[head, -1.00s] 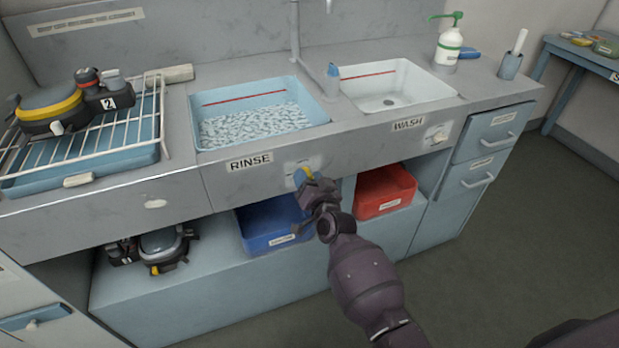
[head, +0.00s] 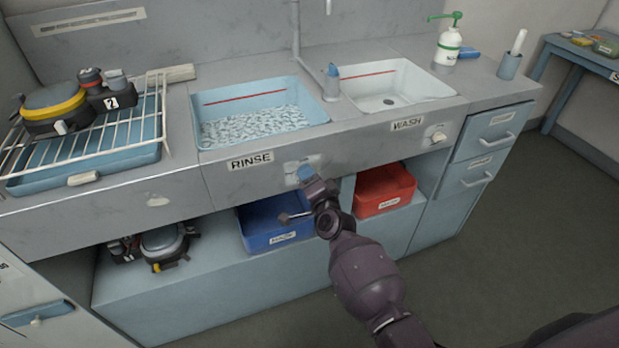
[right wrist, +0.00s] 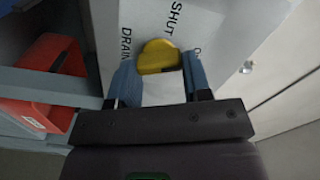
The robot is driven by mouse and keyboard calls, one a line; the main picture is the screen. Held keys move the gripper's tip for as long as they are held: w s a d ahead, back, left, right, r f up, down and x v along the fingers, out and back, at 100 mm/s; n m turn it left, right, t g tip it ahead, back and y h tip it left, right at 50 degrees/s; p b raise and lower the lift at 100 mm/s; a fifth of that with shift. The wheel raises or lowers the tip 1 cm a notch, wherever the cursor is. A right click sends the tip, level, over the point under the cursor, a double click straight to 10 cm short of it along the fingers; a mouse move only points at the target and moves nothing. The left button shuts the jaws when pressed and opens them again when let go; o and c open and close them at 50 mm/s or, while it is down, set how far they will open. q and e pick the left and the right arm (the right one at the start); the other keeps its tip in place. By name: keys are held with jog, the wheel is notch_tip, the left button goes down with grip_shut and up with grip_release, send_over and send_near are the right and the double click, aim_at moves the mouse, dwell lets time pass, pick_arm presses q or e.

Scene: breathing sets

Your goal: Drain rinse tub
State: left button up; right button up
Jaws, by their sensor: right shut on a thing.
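The rinse tub (head: 240,107) is a light blue basin set in the grey counter, left of the wash tub, with rippled water in it and a red line on its wall. Below it, right of the RINSE label (head: 251,161), my right gripper (head: 306,176) is at the counter front. In the right wrist view its blue fingers are shut on a yellow knob (right wrist: 159,56), one on each side. The white plate (right wrist: 165,18) behind the knob reads DRAIN and SHUT; a third word is partly hidden. My left gripper is out of view.
The wash tub (head: 385,99) is white and looks empty; its own knob (head: 437,136) is at right. Blue (head: 270,226) and red (head: 385,193) bins stand on the shelf below, near my right arm. A rack (head: 140,135) with breathing gear is at left.

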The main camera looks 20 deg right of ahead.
dwell(0.4)
jog(key=o, duration=0.9)
jog(key=s, duration=0.5)
jog(key=s+p, duration=0.1)
jog(key=s, duration=0.4)
jog(key=shift+s+d, duration=0.2)
jog(key=shift+s, duration=0.2)
jog(key=s+d+f+n+g, duration=0.2)
jog(key=s+n, duration=0.2)
jog(key=s, duration=0.5)
jog(key=s+d+f+n+g, duration=0.2)
jog(key=s+n, duration=0.3)
jog(key=s, duration=0.4)
jog(key=s+d+f+n+g, duration=0.2)
jog(key=s+f+n+g, duration=0.1)
jog(key=s, duration=0.5)
jog(key=shift+s+d+f+n+h+p, duration=0.15)
jog(key=shift+s+f+n+h+p, duration=0.2)
jog(key=shift+f+n, duration=0.5)
